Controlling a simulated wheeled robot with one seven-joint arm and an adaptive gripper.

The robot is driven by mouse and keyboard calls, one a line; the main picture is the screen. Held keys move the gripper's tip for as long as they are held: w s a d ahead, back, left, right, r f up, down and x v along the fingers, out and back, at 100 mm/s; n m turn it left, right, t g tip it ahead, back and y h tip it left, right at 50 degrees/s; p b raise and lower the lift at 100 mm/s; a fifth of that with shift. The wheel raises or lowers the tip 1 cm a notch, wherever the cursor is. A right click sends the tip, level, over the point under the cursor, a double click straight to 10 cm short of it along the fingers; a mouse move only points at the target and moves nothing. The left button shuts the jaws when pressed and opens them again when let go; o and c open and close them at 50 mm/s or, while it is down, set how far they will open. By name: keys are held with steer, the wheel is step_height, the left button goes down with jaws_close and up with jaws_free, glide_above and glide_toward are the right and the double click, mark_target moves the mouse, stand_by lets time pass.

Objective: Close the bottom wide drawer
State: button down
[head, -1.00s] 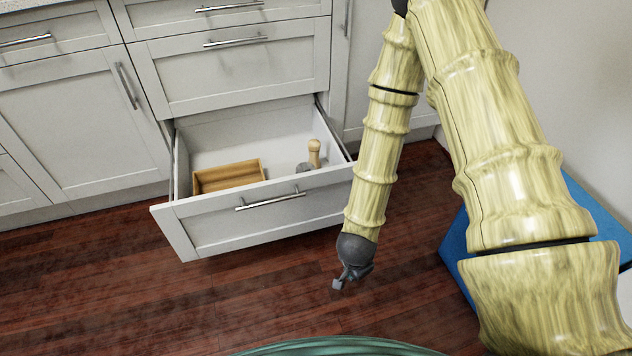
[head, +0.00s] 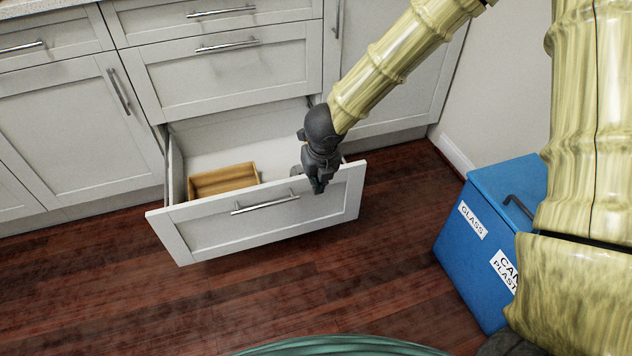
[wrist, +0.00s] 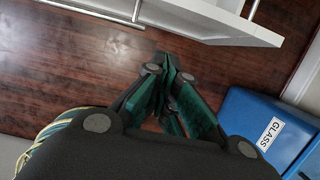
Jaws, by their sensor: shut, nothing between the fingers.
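The bottom wide drawer (head: 318,206) is pulled well out of the white cabinet in the head view. Its bar handle (head: 266,206) runs across the front panel. My gripper (head: 318,190) is shut and empty, at the right part of the drawer front, right of the handle. I cannot tell whether it touches the panel. In the wrist view, the shut fingertips (wrist: 168,60) show over the floor, with the drawer (wrist: 215,18) and handle (wrist: 137,8) at the top. A wooden tray (head: 222,179) lies inside the drawer at the left. My gripper hides the drawer's right interior.
Closed drawers (head: 230,75) sit above the open one. A blue bin (head: 475,255) labelled for glass and cans stands on the floor at the right; it also shows in the wrist view (wrist: 250,115). The dark wooden floor (head: 300,285) before the drawer is clear.

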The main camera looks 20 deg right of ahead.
mark_target(310, 185)
steer(key=shift+w+f+b, duration=0.65)
steer(key=shift+w+f, duration=0.35)
steer(key=shift+f, duration=0.3)
steer(key=shift+w+f+b, duration=0.65)
steer(key=shift+w+f, duration=0.35)
steer(key=shift+f, duration=0.3)
steer(key=shift+w+f+b, duration=0.65)
steer(key=shift+w+f, duration=0.35)
steer(key=shift+f, duration=0.3)
